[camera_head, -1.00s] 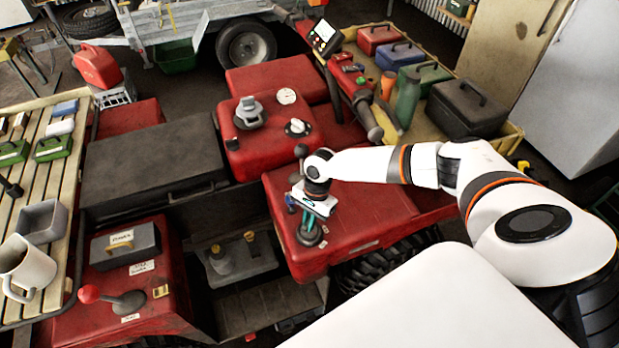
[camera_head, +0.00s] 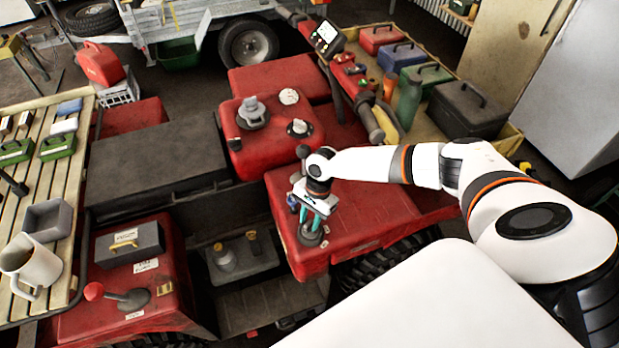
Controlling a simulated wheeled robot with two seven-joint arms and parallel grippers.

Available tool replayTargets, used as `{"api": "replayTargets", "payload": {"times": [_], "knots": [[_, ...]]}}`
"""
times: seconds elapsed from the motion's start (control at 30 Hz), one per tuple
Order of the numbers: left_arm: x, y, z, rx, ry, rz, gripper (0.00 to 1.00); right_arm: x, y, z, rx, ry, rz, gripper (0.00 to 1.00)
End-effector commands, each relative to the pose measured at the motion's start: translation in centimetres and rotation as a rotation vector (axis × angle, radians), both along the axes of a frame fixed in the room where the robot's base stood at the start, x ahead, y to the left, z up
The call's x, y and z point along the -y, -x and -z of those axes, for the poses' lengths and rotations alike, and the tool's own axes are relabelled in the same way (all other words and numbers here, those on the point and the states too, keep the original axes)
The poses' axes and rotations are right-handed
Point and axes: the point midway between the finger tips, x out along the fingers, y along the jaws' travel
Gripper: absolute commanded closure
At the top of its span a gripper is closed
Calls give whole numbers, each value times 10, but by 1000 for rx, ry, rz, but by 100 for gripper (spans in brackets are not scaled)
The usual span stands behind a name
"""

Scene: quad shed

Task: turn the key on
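My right gripper (camera_head: 311,222) points down at the near end of the red quad body (camera_head: 370,215). Its two teal fingertips are at a round dark grey fitting (camera_head: 311,239) on the red surface, which looks like the key switch. The fingers and the gripper body cover the middle of this fitting, so I cannot make out the key or whether the fingers are closed on it. A small blue part (camera_head: 293,203) shows just left of the gripper. My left gripper is not in view.
A dark upright knob (camera_head: 303,151) stands close behind my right gripper. A round dial (camera_head: 299,128) and a grey cap (camera_head: 252,113) sit on the red tank farther back. A red-knobbed lever (camera_head: 122,296) is at the lower left. A slatted bench (camera_head: 62,215) carries a mug (camera_head: 33,268).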

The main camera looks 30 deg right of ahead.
Motion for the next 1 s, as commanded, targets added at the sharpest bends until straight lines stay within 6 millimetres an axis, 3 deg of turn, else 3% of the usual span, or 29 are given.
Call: {"api": "replayTargets", "payload": {"times": [0.13, 0.6, 1.0], "knots": [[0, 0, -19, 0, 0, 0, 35, 0, 0, -21, 1, 0, 1, 69], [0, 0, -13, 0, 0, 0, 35, 0, 0, -62, 1, 0, 0, 69], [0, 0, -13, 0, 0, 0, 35, 0, 0, -68, 0, 0, 1, 69]]}}
